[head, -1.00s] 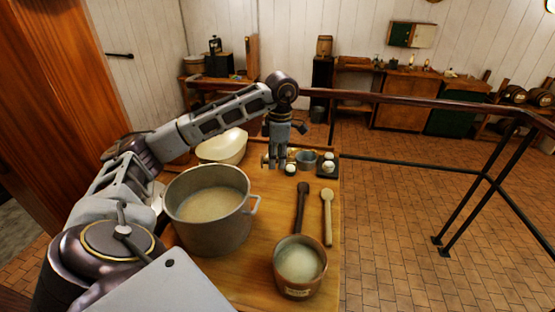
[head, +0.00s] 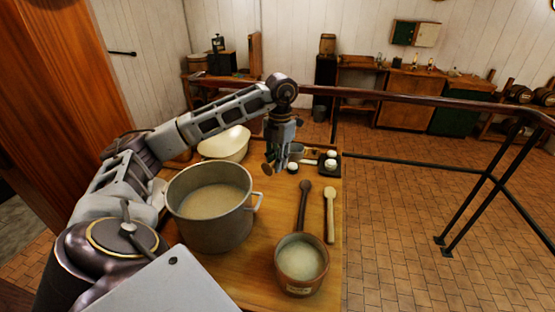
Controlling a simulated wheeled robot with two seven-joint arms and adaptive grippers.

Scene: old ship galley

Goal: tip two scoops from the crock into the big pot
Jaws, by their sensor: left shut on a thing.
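The big grey pot (head: 252,200) stands on the table at centre left, with pale contents inside. The brown crock (head: 300,284), with a label on its front and pale contents, stands at the table's front right. My left gripper (head: 278,162) is above the back of the table, behind the big pot and well away from the crock. It is shut on what looks like a small scoop, with a grey-blue cup (head: 296,150) on its right and a brass-coloured end (head: 267,168) on its left. The gripper partly hides it, and I cannot see inside the cup. My right gripper is out of view.
A dark spoon (head: 303,204) lies behind the crock, and a pale wooden spoon (head: 331,213) lies to its right. A cream bowl (head: 226,144) stands behind the pot. Small shakers (head: 331,160) stand on a dark tray at the back right. A rail (head: 400,98) runs behind.

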